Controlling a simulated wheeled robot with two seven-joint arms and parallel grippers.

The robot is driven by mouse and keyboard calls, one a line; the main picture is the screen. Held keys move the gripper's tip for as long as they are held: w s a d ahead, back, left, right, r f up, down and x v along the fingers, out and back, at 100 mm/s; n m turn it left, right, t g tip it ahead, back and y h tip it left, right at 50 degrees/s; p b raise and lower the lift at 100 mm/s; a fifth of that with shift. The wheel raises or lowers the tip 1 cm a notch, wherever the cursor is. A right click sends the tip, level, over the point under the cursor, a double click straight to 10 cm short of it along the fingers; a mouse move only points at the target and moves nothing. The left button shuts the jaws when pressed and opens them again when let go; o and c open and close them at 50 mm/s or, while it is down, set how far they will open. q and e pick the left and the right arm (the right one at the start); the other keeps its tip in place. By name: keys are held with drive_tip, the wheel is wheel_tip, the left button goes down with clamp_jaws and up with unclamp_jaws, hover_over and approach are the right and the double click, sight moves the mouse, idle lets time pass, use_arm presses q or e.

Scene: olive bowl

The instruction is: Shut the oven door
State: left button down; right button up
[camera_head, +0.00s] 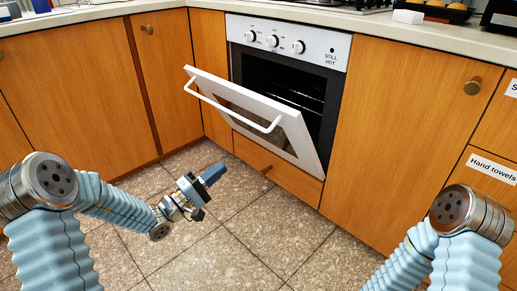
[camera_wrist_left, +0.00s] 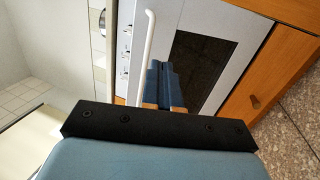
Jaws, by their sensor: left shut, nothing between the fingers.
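The oven (camera_head: 290,80) is built into the wooden cabinets, with a white control panel above its dark cavity. Its white door (camera_head: 295,131) is partly open, tilted out from the top, with a white bar handle (camera_head: 232,108) along its upper edge. My left gripper (camera_head: 213,173) is shut and empty, below and in front of the door, apart from it in the head view. In the left wrist view the blue fingers (camera_wrist_left: 163,88) point toward the door, beside the white handle (camera_wrist_left: 145,50). My right gripper is out of view; only part of its arm shows.
A wooden drawer (camera_head: 280,170) lies below the oven. Cabinets (camera_head: 405,130) flank it, with a "Hand towels" label at the right. The tiled floor (camera_head: 270,240) in front is clear. A counter with a tray of orange items (camera_head: 440,8) runs above.

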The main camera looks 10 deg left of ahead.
use_arm(q)
drive_tip(key=w+d+r, duration=0.2)
drive_tip(key=w+d, duration=0.1)
drive_tip(key=w, duration=0.2)
drive_tip(key=w+d+r+t, duration=0.1)
drive_tip(key=w+d+r, duration=0.2)
drive_tip(key=w, duration=0.3)
drive_tip(key=shift+d+r+y, duration=0.3)
drive_tip(key=shift+d+r, duration=0.05)
drive_tip(key=shift+d, duration=0.2)
